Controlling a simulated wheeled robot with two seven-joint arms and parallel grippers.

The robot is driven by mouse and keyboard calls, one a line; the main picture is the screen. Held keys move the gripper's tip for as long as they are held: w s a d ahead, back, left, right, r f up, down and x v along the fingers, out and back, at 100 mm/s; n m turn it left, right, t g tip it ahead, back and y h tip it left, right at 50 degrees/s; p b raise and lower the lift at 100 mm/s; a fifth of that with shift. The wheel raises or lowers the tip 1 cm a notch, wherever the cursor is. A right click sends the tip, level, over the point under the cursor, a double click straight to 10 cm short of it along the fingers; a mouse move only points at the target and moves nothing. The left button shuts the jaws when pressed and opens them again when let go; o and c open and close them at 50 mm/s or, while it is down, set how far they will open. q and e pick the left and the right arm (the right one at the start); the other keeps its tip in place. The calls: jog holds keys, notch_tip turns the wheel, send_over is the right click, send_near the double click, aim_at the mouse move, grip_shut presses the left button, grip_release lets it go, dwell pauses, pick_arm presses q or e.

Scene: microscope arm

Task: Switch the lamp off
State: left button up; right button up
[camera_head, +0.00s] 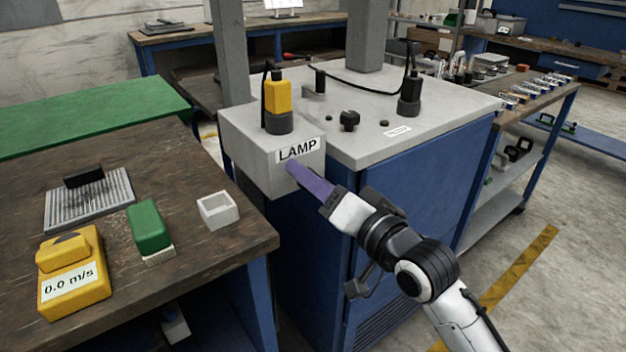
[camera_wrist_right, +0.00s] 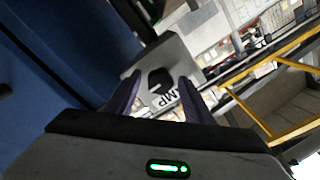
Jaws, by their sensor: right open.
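A grey box with a LAMP label (camera_head: 298,149) is at the left corner of the blue cabinet. My right gripper (camera_head: 295,170) has its purple fingers pointed at the front face of this box, just below the label. In the right wrist view the box (camera_wrist_right: 182,50) lies ahead of my open fingers (camera_wrist_right: 161,78). A dark part (camera_wrist_right: 160,82), perhaps the switch, shows on its face between them, beside the label. I cannot tell its position or whether the fingers touch the box. In the head view my gripper hides that part. My left gripper is not in view.
A yellow and black plug (camera_head: 278,98) stands on the box. The cabinet top (camera_head: 375,145) carries a black knob (camera_head: 348,120) and a black plug (camera_head: 410,95) with a cable. The wooden table (camera_head: 200,260) at left holds a yellow meter (camera_head: 75,290) and a green block (camera_head: 149,226).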

jog(key=c, duration=1)
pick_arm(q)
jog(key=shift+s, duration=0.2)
pick_arm(e)
jog(key=shift+c, duration=0.2)
